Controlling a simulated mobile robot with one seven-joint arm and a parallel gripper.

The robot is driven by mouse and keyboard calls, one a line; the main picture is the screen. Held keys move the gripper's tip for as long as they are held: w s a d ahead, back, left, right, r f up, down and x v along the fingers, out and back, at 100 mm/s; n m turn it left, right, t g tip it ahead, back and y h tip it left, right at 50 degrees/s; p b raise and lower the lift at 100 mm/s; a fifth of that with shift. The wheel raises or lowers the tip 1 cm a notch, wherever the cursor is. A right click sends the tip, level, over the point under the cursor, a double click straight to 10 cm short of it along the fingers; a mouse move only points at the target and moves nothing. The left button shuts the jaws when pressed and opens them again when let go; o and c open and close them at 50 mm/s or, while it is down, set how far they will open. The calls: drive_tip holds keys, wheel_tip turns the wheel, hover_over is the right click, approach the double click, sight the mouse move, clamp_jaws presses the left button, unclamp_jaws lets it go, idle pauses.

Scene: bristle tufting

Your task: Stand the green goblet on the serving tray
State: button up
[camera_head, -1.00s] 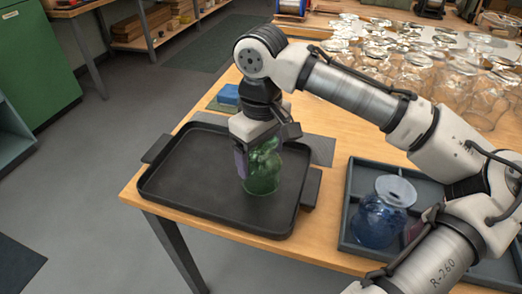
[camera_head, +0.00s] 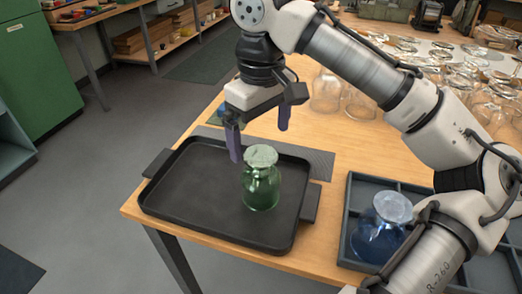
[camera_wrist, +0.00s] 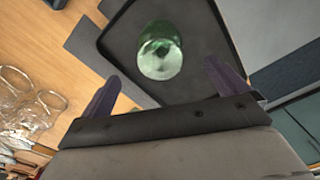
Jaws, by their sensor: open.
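The green goblet (camera_head: 261,190) stands on the black serving tray (camera_head: 185,190), right of the tray's middle. It looks upside down, with a pale flat disc on top and the wider bowl below. It appears upright and not tipped. In the wrist view the goblet (camera_wrist: 160,50) shows beyond the fingers, with tray surface (camera_wrist: 195,50) around it. My gripper (camera_head: 259,138) is open and empty, just above and behind the goblet, its purple fingers apart from it.
A blue goblet (camera_head: 378,235) stands, disc up, in a grey divided crate (camera_head: 347,215) on the right. Several clear glasses (camera_head: 470,90) crowd the back right of the wooden table. A grey mat (camera_head: 318,160) lies behind the tray. The tray's left half is bare.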

drive_tip(key=shift+r, duration=1.5)
